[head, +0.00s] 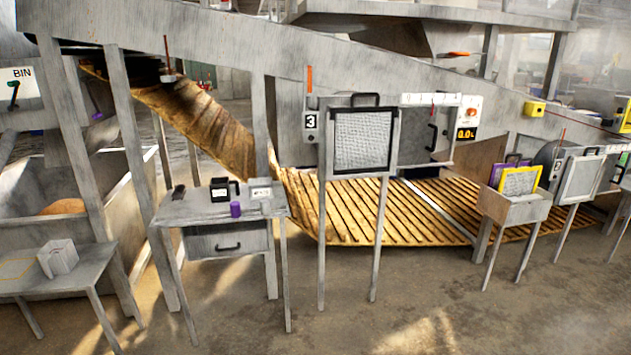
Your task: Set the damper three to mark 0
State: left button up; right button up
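Above the plate is an upright orange-tipped lever (309,80). Beside it is a dark-framed mesh panel (362,140) with a handle on top. To its right a white scale strip (431,99) with small marks runs above a grey panel with a black handle (432,136). The marks are too small to read. Which part is the damper of station three I cannot tell. Neither of my grippers is in view.
A grey table (185,211) with a purple cylinder (236,209) stands to the left. A slatted wooden floor (350,215) lies behind the station. A box with yellow and purple frames (515,208) is at right. Front floor is clear.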

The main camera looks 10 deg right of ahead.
aim_at(418, 135)
jog(key=i+z, duration=0.45)
jog(key=i+j+z, duration=0.25)
jog(key=i+z, duration=0.2)
jog(key=i+j+z, duration=0.1)
jog(key=i+z, duration=0.25)
jog(key=i+j+z, duration=0.15)
jog(key=z, duration=0.15)
jog(key=i+j+z, duration=0.2)
jog(key=z, duration=0.15)
